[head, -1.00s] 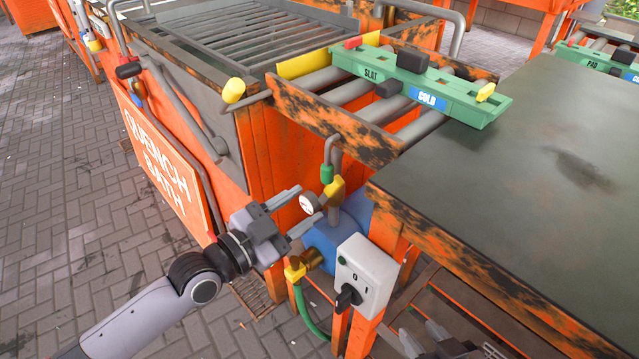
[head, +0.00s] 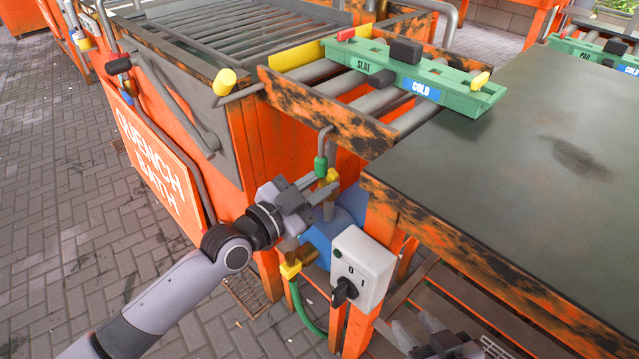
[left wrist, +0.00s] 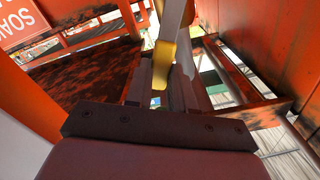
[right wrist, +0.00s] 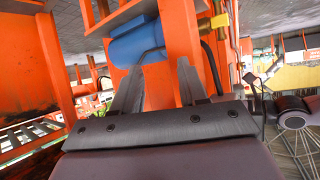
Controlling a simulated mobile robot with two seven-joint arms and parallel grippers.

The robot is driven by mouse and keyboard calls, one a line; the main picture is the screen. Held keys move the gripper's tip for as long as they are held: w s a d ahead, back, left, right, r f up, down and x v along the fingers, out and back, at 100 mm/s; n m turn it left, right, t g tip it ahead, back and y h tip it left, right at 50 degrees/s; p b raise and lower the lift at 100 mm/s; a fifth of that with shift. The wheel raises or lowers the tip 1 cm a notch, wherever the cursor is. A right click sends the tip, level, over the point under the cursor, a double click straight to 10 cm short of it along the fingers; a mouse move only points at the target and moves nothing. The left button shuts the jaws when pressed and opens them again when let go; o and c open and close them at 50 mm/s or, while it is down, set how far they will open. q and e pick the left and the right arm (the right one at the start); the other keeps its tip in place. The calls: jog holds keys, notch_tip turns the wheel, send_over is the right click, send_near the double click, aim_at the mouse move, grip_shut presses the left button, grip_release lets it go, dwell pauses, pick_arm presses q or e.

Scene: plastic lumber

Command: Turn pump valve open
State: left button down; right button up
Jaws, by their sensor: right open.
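The yellow pump valve handle (head: 333,175) is on the upright pipe above the blue pump (head: 347,205), below a green fitting (head: 320,166). My left gripper (head: 325,187) is at this handle, with its fingers partly covering the pipe. In the left wrist view the yellow handle (left wrist: 163,68) lies between the two fingers; I cannot tell whether they press on it. The pressure gauge is hidden behind the left gripper. My right gripper (right wrist: 157,80) is open and empty in front of an orange post, with the blue pump (right wrist: 135,40) beyond. It also shows low in the head view (head: 418,332).
A grey switch box (head: 363,265) with a black knob stands right of the pump. A yellow-handled brass fitting (head: 292,268) and green hose (head: 308,315) are below. The dark tabletop (head: 520,180) overhangs at right. A green SLAT bar (head: 420,82) lies on rollers above.

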pick_arm(q)
jog(key=n, duration=0.1)
jog(key=w+a+n, duration=0.1)
jog(key=n+b, duration=0.1)
jog(key=shift+w+a+r, duration=0.2)
jog(key=shift+a, duration=0.05)
jog(key=shift+w+a+n, duration=0.1)
jog(key=shift+n, duration=0.4)
jog(key=shift+w+a, duration=0.1)
pick_arm(e)
jog(key=shift+a+r, duration=0.1)
jog(key=shift+a, duration=0.4)
pick_arm(q)
jog(key=c, duration=1)
grip_release()
jog(key=shift+r, duration=0.1)
jog(key=shift+o, duration=0.2)
pick_arm(e)
jog(key=shift+w, duration=0.1)
jog(key=shift+d, duration=0.1)
